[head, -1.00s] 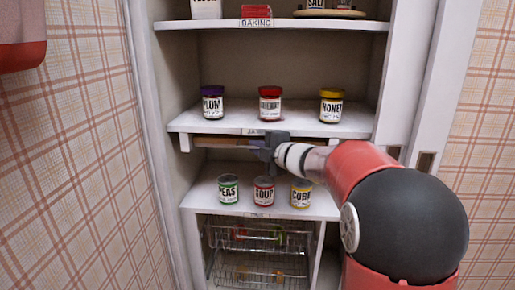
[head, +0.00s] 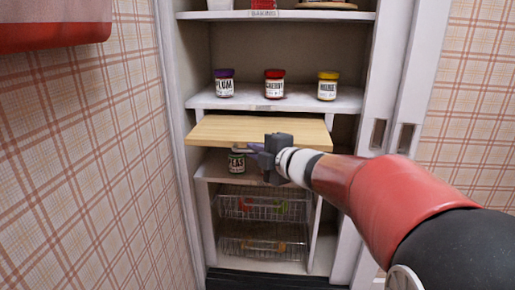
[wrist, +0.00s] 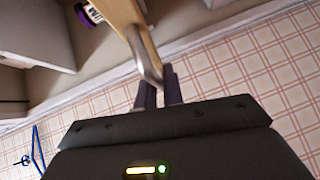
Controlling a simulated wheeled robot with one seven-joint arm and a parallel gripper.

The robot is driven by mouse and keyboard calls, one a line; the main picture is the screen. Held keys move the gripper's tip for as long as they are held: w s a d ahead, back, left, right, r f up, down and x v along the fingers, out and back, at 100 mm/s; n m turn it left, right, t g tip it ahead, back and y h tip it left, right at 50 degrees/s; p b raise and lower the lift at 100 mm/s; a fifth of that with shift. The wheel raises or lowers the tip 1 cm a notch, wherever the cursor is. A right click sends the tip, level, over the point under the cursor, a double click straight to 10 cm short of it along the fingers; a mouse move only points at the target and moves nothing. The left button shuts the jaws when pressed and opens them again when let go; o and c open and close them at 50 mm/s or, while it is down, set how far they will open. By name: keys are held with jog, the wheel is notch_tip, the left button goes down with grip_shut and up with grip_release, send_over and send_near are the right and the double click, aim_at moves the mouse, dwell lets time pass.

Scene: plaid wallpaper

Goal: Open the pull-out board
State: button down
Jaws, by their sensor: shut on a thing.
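The pull-out board (head: 250,128), a pale wooden slab, sticks out from the cabinet below the jar shelf in the head view. Its front edge and wood side also show in the wrist view (wrist: 125,14). A metal bar handle (wrist: 146,62) is fixed to the board's front. My gripper (head: 258,149) is at the board's front edge, shut on the handle. Its two dark fingers show in the wrist view (wrist: 160,80) at the handle.
Plum (head: 224,84), red-lidded (head: 274,84) and yellow-lidded (head: 328,86) jars stand on the shelf above the board. A peas can (head: 237,161) stands below it. Wire baskets (head: 262,207) are lower down. A plaid wall (head: 90,160) borders the left side.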

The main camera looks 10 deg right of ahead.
jog(key=shift+s, duration=0.2)
jog(key=c, duration=1.8)
grip_release()
jog(key=v, duration=0.7)
jog(key=shift+s+d+p, duration=0.2)
jog(key=shift+s+p, duration=0.15)
jog(key=shift+s, duration=0.05)
